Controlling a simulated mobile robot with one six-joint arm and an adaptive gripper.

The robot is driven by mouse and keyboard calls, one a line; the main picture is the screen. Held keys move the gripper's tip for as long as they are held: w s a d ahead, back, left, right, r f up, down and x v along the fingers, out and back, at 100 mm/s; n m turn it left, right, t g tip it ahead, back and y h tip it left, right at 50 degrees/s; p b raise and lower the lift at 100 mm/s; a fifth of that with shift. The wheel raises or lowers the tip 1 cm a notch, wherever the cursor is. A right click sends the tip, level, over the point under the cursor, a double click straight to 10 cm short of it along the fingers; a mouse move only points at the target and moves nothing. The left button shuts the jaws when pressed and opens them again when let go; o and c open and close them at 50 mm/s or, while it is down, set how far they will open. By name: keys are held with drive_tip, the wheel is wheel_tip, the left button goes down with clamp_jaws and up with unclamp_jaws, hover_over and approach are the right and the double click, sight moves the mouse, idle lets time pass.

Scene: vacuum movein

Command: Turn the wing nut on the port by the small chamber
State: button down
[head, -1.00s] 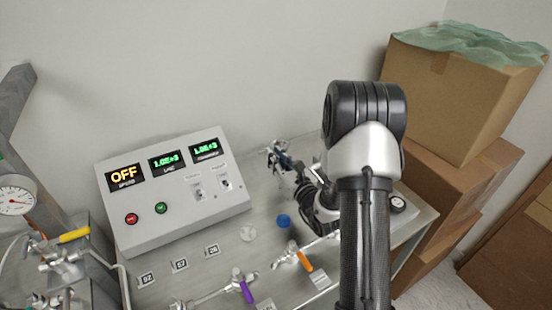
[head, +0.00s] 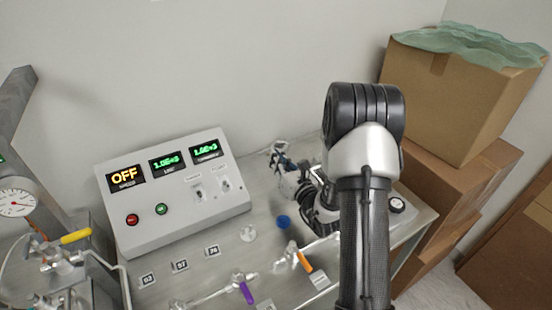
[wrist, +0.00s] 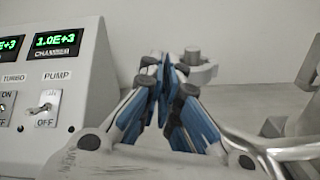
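My gripper (wrist: 167,68) has blue-faced fingers that lean together in the wrist view, with the tips close or touching. I see nothing clearly held between them. A pale grey fitting (wrist: 200,72) with a short upright post and a round end shows just behind and right of the tips; it may be the port, but contact is unclear. In the head view my gripper (head: 277,152) is low over the back of the bench, right of the control box. My arm hides much of that area. I cannot make out the wing nut or the small chamber for sure.
The control box (head: 170,200) with lit displays stands left of my gripper. A blue cap (head: 283,222), an orange-handled valve (head: 304,262) and a purple-handled valve (head: 244,291) lie in front. Shiny tubing (wrist: 285,150) runs at right. Cardboard boxes (head: 460,105) stand at right.

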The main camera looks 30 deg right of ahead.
drive_tip(key=shift+a+f+m+p, duration=0.1)
drive_tip(key=shift+f+m+p, duration=0.25)
drive_tip(key=shift+m+p, duration=3.25)
drive_tip(key=shift+d+f+m+p, duration=0.15)
drive_tip(key=shift+f+m, duration=0.2)
drive_tip(key=shift+m, duration=6.65)
drive_tip(key=shift+a+f+m+p, duration=0.25)
drive_tip(key=shift+m+p, duration=1.65)
drive_tip(key=shift+m, duration=3.4)
drive_tip(key=shift+d+f, duration=0.1)
drive_tip(key=shift+f, duration=0.05)
drive_tip(key=c, duration=2.3)
unclamp_jaws()
drive_tip(key=o, duration=0.5)
drive_tip(key=shift+c, duration=0.2)
